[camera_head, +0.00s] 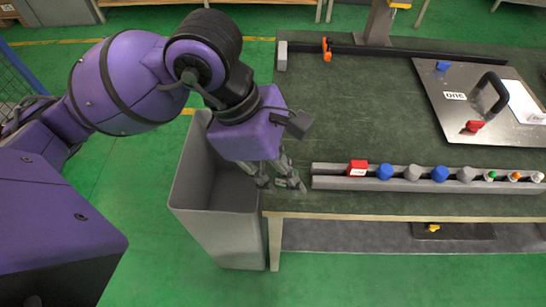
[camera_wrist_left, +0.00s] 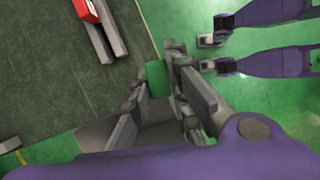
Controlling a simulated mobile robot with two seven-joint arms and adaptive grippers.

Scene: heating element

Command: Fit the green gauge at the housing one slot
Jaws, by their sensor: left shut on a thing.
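My left gripper (camera_head: 290,182) is over the near left corner of the table, beside the grey bin. In the left wrist view its fingers (camera_wrist_left: 160,65) are shut on a green block-like piece, which I take for the green gauge (camera_wrist_left: 157,79); it is partly covered by the fingers. In the head view I cannot make this piece out. A metal plate (camera_head: 450,115) with a label "one" (camera_head: 455,96) lies at the right of the table, with a black handle, a blue part and a red part. No empty slot can be told.
A grey rail (camera_head: 335,183) along the table's front edge holds a red block (camera_head: 357,168), blue and grey pieces and small coloured-tip parts. A grey bin (camera_head: 205,205) stands left of the table. The table's middle (camera_head: 350,110) is clear. A dark bar (camera_head: 400,53) runs along the back.

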